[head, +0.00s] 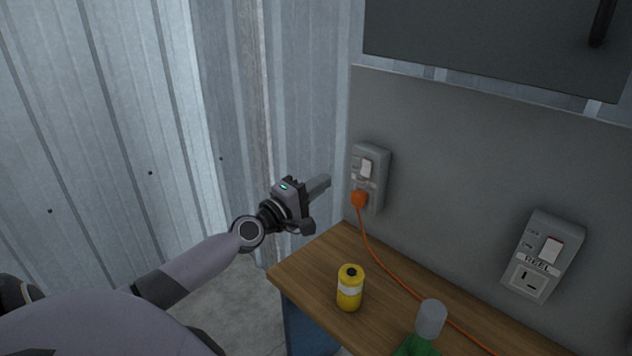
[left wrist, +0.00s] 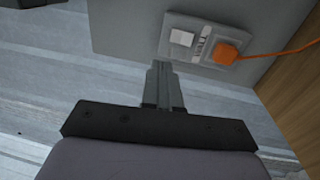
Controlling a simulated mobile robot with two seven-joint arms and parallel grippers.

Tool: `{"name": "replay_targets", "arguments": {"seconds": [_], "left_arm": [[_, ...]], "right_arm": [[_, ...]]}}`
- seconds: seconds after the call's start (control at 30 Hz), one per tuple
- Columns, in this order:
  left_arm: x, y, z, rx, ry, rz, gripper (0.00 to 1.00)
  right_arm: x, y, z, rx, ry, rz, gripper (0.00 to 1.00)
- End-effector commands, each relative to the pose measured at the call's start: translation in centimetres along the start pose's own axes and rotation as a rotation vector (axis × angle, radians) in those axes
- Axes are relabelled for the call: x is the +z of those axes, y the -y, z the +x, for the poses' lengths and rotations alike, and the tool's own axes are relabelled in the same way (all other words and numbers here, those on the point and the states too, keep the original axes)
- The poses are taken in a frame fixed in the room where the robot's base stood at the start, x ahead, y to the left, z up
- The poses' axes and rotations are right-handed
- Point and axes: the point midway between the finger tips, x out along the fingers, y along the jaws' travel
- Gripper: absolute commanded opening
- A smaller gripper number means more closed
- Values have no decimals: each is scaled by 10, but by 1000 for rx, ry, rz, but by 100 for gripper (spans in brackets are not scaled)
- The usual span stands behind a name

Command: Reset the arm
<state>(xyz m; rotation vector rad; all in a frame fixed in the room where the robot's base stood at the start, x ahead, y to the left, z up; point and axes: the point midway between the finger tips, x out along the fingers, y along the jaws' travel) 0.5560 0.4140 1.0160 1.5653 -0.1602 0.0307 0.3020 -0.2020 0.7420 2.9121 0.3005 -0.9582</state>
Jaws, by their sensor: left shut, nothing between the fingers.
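My left arm reaches in from the left in the head view. My left gripper (head: 319,187) is raised near the left end of the bench, with its fingers pointing toward the wall socket. In the left wrist view the gripper (left wrist: 160,72) has its fingers together and nothing between them. The tips appear just short of the socket's grey panel, though the exact gap cannot be told. My right gripper is not in view.
A grey socket (head: 370,178) holds an orange plug (head: 358,199), whose cord runs across the wooden bench (head: 318,262). A yellow can (head: 350,290) and a green bottle with a grey cap (head: 430,318) stand there. A second socket marked REEL (head: 541,256) is at right.

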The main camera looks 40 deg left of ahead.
Motion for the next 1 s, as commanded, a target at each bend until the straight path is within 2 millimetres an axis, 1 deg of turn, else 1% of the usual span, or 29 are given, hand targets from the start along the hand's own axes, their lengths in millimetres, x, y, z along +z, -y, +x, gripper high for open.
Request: {"name": "replay_targets", "arguments": {"seconds": [0.1,0.2,0.8,0.87,0.97,1.0], "left_arm": [[0,-2,-6,-1,1,1,0],[0,-3,-8,0,1,2,0],[1,-1,-9,-2,2,5,0],[5,4,-11,-11,8,22,0],[22,26,-21,-50,36,100,0],[32,40,-28,-75,55,149,0]], "right_arm": [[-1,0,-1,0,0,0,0],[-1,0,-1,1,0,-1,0],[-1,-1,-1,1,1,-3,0],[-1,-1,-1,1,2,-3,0],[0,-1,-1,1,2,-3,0],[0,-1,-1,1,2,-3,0]]}}
